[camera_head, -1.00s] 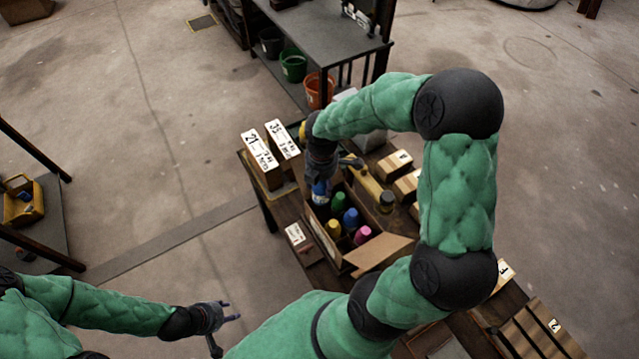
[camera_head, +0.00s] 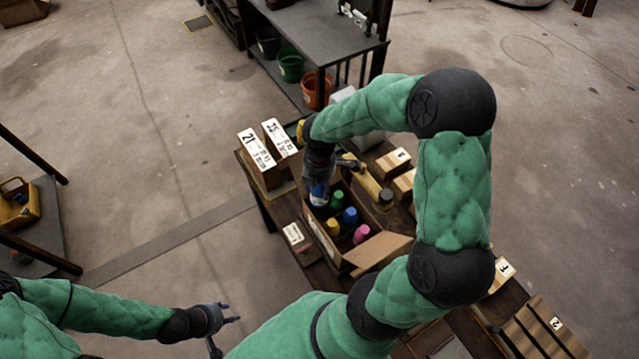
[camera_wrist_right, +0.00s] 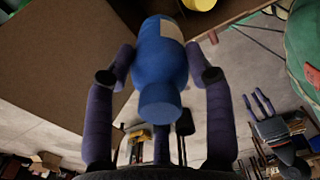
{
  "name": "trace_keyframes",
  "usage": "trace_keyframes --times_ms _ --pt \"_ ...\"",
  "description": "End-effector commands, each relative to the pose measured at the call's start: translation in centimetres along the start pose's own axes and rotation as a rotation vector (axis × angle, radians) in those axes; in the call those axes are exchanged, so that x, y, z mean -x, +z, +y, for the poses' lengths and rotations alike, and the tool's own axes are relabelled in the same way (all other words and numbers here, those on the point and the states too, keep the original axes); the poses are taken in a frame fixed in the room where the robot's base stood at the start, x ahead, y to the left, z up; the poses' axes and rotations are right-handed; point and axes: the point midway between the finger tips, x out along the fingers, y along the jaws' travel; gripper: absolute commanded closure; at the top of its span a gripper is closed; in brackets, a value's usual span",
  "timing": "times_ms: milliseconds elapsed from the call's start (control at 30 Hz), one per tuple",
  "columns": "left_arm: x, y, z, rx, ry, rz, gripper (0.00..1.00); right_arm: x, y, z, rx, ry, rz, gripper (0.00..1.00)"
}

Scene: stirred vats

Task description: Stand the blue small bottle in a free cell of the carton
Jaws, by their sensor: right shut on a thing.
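My right gripper (camera_head: 319,182) is shut on a blue small bottle (camera_head: 318,194). The bottle also shows between the fingers in the right wrist view (camera_wrist_right: 160,62). It is at the back left corner of the open carton (camera_head: 318,241); how far it reaches into a cell is hidden. Other cells hold a green bottle (camera_head: 337,199), another blue bottle (camera_head: 350,216), a yellow bottle (camera_head: 332,227) and a pink bottle (camera_head: 361,234). My left gripper (camera_head: 228,330) is open and empty, well left of the table and away from the carton.
The carton's flap (camera_head: 378,249) sticks out at the front right. Small wooden blocks (camera_head: 392,163) lie to the right. A small labelled box (camera_head: 298,240) lies left of the carton.

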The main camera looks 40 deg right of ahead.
Motion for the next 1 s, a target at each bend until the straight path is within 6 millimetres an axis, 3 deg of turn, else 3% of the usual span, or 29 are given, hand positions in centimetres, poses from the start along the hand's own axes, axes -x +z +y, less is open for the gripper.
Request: trace_keyframes --times_ms 367,1000 --pt "-0.1 0.0 0.0 0.000 0.000 0.000 0.60 -0.1 0.0 0.0 0.000 0.001 0.000 0.90" --pt "-1.7 -0.1 -0.6 0.000 0.000 0.000 0.60 -2.6 0.0 0.1 0.000 0.001 0.000 0.90"
